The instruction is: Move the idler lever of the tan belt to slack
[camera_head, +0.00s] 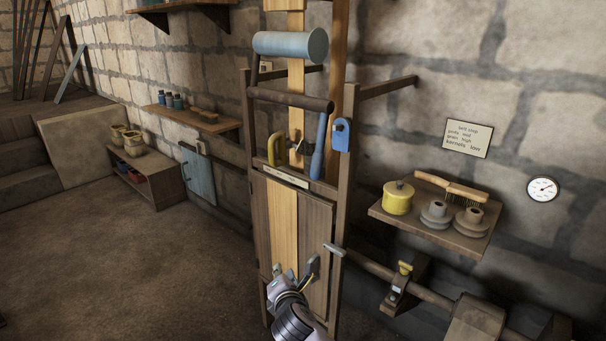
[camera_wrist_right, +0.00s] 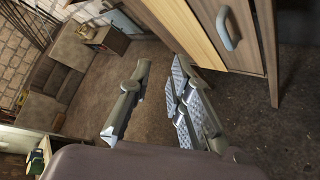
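The tan belt (camera_head: 296,85) runs vertically through a dark wooden frame, passing behind a grey-blue roller (camera_head: 285,44) and a dark roller (camera_head: 290,99). A tan strip also runs down the cabinet front (camera_head: 284,225). A long blue handle (camera_head: 319,147) stands nearly upright at the right of the frame opening; I cannot tell for certain whether it is the idler lever. My right gripper (camera_head: 295,267) is open and empty, low in front of the cabinet and below the handle. Its spread fingers (camera_wrist_right: 160,66) show in the right wrist view beside the cabinet. My left gripper is not in view.
A yellow padlock-like piece (camera_head: 277,149) and a blue one (camera_head: 341,135) flank the handle. A pale label bar (camera_head: 286,177) sits below. A shelf (camera_head: 430,220) with a yellow pot (camera_head: 398,197) is at right, above a horizontal shaft (camera_head: 372,268). Floor at left is clear.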

